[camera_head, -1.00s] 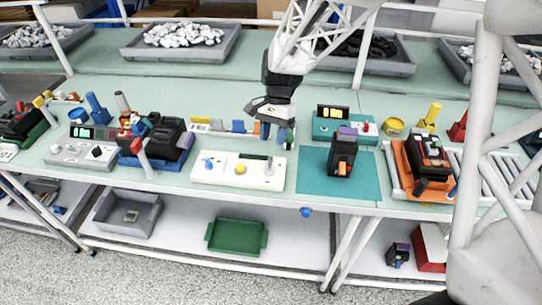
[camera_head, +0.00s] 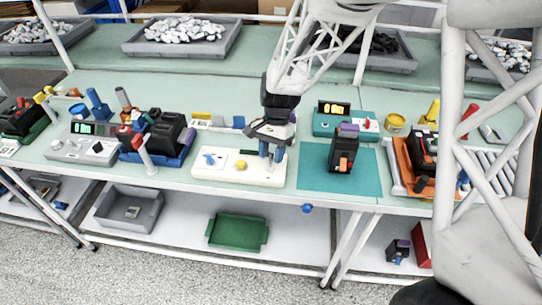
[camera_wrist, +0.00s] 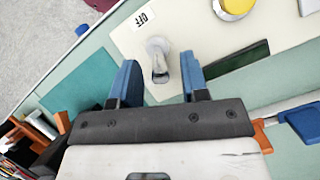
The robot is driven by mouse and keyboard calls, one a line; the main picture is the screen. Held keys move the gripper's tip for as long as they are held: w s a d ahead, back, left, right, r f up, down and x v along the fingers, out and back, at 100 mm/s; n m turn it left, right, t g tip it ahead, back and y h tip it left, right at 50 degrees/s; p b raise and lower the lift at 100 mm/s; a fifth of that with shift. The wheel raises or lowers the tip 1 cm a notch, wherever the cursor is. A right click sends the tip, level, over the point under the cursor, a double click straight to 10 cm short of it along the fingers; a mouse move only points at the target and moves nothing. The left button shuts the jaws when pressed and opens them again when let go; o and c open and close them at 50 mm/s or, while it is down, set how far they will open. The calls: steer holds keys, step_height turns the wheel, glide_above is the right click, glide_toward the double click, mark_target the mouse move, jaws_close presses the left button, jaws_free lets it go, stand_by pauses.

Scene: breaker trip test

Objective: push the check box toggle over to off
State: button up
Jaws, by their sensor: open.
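The cream check box (camera_head: 210,175) lies on the bench in the head view, with a yellow button (camera_head: 241,165) and a small blue part on top. In the wrist view the check box (camera_wrist: 125,40) shows its grey toggle lever (camera_wrist: 159,62) standing up, with an OFF label (camera_wrist: 142,17) near the box's end. My gripper (camera_head: 272,155) is over the right end of the box. Its two blue fingers (camera_wrist: 158,66) are open, one on each side of the lever, with visible gaps. In the head view the gripper mostly hides the lever.
A dark breaker (camera_head: 343,152) stands on a teal mat (camera_head: 310,175) just right of the box. A teal tester (camera_head: 330,120) with a lit display stands behind it. A blue-based fixture (camera_head: 160,155) stands to the left. The bench's front edge runs close before the box.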

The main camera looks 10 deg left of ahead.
mark_target(270, 168)
steer(key=shift+s+f, duration=0.25)
steer(key=shift+f, duration=0.35)
jaws_close()
steer(key=shift+s+r+t, duration=0.1)
steer(key=shift+s+t, duration=0.05)
steer(key=shift+t, duration=0.25)
steer(key=shift+s+r+t, duration=0.1)
steer(key=shift+s+t, duration=0.25)
steer(key=shift+t, duration=0.75)
steer(key=shift+s+r+t, duration=0.1)
steer(key=shift+s+t, duration=0.25)
steer(key=shift+t, duration=0.75)
steer(key=shift+s+f+t, duration=0.15)
steer(key=shift+s+t, duration=0.15)
steer(key=shift+t, duration=0.8)
steer(key=shift+s+f+t, duration=0.1)
steer(key=shift+s+t, duration=0.15)
steer(key=shift+t, duration=0.45)
steer(key=shift+s+f+t, duration=0.1)
steer(key=shift+s+t, duration=0.1)
steer(key=shift+t, duration=0.5)
